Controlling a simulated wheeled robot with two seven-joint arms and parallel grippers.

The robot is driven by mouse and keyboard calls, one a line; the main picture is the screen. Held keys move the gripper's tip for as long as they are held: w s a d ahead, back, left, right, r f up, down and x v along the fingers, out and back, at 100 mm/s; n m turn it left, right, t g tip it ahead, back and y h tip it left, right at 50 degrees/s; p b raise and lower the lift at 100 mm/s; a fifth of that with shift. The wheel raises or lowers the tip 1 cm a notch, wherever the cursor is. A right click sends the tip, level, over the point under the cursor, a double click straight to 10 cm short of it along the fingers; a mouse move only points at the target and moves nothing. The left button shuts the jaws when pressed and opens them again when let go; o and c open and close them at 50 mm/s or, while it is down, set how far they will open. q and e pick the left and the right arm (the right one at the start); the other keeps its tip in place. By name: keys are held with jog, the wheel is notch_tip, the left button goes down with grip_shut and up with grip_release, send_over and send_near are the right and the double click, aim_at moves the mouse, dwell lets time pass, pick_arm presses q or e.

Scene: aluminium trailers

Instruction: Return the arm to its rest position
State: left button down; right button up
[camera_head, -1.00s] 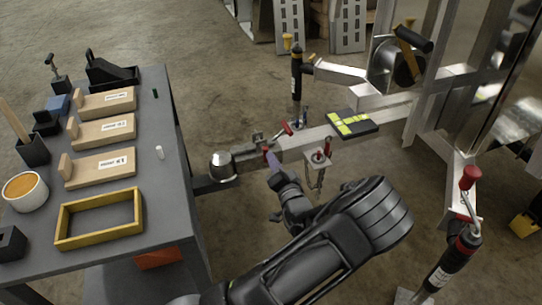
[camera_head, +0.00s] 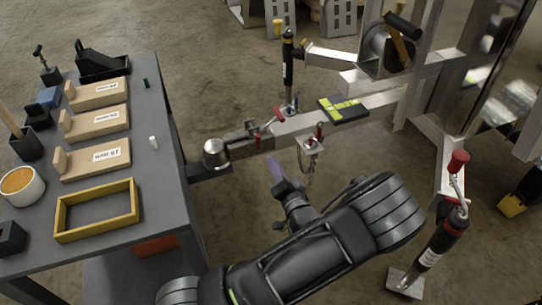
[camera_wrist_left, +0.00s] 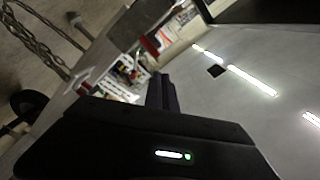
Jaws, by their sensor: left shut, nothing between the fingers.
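My left arm reaches in from the bottom of the head view. My left gripper (camera_head: 277,168) is shut and empty, just on the near side of the aluminium trailer tongue (camera_head: 292,127) and apart from it. The closed dark fingers also show in the left wrist view (camera_wrist_left: 161,92). A coupler sits at the tongue's left end, by a metal hitch ball (camera_head: 214,152). A red-handled pin with a hanging chain (camera_head: 311,166) is on the tongue's bracket, to the right of the gripper. My right gripper is not in view.
A grey table (camera_head: 160,190) at left carries wooden blocks (camera_head: 95,159), a yellow frame (camera_head: 97,210) and a cup (camera_head: 21,186). A black jack (camera_head: 288,62) stands on the tongue; another jack (camera_head: 442,240) with a red knob stands at right.

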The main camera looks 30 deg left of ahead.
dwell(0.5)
pick_arm(q)
jog(key=s+d+f+g+h, duration=0.1)
jog(key=s+f+h, duration=0.15)
jog(key=f, duration=0.45)
jog(key=s+d+f+g+h, duration=0.1)
jog(key=s+f+h, duration=0.15)
jog(key=f, duration=0.35)
jog(key=s+d+f+n+g+h, duration=0.1)
jog(key=s+d+f+g+h, duration=0.2)
jog(key=s+d+f+h, duration=0.4)
jog(key=s+d+f+g+h, duration=0.2)
jog(key=s+d+f, duration=0.25)
jog(key=d, duration=0.35)
jog(key=s+d+r+g+h, duration=0.2)
jog(key=s+d+h, duration=0.25)
jog(key=d, duration=0.45)
notch_tip(320, 180, up, 30)
jog(key=s+d+p, duration=0.2)
jog(key=p, duration=2.7)
jog(key=shift+s+d+f+g, duration=0.25)
jog(key=shift+s+d+g, duration=0.05)
jog(key=shift+s+d, duration=0.1)
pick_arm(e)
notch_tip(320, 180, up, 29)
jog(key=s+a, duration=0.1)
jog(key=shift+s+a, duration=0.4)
